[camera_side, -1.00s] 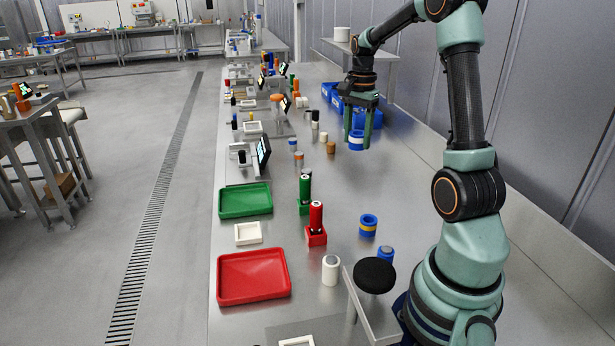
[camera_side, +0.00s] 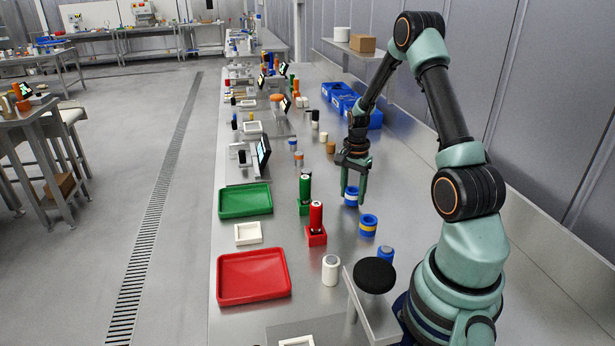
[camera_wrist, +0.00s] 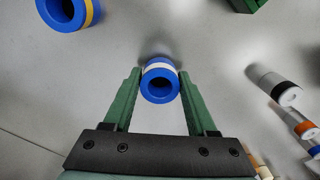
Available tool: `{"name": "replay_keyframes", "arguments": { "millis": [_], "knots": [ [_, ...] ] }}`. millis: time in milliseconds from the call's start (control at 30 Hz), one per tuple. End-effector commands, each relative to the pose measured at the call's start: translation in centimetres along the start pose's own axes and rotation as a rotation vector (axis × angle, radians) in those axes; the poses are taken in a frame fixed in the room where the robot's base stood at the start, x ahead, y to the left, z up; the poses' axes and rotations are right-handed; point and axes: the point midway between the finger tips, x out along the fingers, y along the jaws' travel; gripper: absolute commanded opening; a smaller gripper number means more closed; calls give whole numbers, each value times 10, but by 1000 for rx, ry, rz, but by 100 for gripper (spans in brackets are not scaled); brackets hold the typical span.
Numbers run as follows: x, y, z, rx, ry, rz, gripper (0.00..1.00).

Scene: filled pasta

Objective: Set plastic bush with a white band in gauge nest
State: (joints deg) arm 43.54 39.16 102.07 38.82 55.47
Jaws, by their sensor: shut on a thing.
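The plastic bush with a white band (camera_side: 351,197) is a short blue ring. My gripper (camera_side: 354,199) points down and is shut on it, with a finger on each side. The wrist view shows the bush (camera_wrist: 160,83) between the tips of my gripper (camera_wrist: 160,85), its round bore facing the camera. I cannot tell whether the bush clears the bench. A small white square piece with a recess (camera_side: 248,233) lies between the green and red trays. It may be the gauge nest, but I cannot be sure.
A blue bush with a yellow band (camera_side: 368,225) stands nearby. Red (camera_side: 316,215) and green (camera_side: 305,187) cylinders stand in holders to the left. The green tray (camera_side: 245,201) and red tray (camera_side: 253,277) lie along the left edge. Blue bins (camera_side: 350,103) are at the back.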

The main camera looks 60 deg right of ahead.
Motion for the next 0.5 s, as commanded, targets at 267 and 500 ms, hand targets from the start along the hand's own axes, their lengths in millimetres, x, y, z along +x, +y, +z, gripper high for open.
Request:
{"name": "replay_keyframes", "arguments": {
  "millis": [267, 500],
  "knots": [
    [5, 0, 0, 0, 1, -1, 0],
    [10, 0, 0, 0, 1, -1, 0]
  ]
}}
